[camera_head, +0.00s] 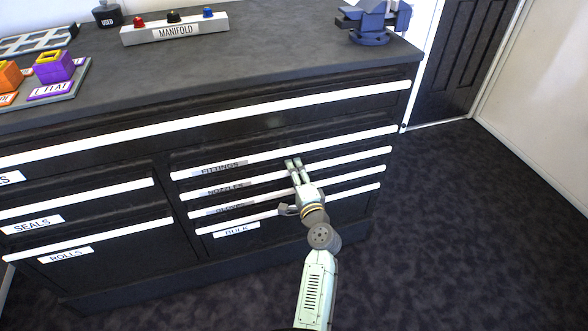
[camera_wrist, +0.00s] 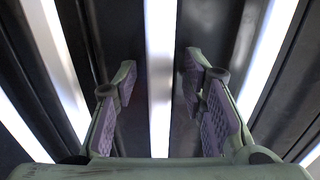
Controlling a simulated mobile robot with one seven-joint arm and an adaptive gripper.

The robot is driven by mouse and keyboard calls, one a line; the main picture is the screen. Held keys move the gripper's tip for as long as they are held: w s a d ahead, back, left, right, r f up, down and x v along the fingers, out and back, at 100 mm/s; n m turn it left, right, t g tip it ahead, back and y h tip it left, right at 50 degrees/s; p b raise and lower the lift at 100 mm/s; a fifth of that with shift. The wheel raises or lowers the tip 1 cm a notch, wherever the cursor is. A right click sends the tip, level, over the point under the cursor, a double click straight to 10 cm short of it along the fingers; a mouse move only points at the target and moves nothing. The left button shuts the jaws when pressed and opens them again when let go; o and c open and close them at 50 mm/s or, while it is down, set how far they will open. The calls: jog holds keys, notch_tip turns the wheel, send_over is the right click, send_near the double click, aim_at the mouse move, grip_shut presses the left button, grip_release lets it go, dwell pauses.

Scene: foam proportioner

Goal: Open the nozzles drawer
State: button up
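The nozzles drawer (camera_head: 257,181) is in the right-hand stack of the black cabinet, below the fittings drawer. It has a long white handle strip and a grey NOZZLES label, and looks shut. My gripper (camera_head: 293,162) is in front of this stack, its fingertips close to the nozzles strip. In the wrist view, my gripper (camera_wrist: 159,85) is open, with one finger on each side of a white handle strip (camera_wrist: 160,60). Gaps show between the strip and both fingers. The strip appears to be that of the nozzles drawer. Part of it is hidden behind the gripper in the head view.
The fittings drawer (camera_head: 220,167) is just above, and the bulk drawer (camera_head: 237,230) is at the bottom. The seals drawer (camera_head: 32,224) and rolls drawer (camera_head: 65,254) are to the left. The countertop holds a manifold (camera_head: 175,30) and a vise (camera_head: 372,22). Dark floor (camera_head: 470,230) lies clear at right.

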jog(key=shift+w+a, duration=0.1)
jog(key=shift+w, duration=0.25)
jog(key=shift+c, duration=0.3)
grip_shut()
dwell(0.5)
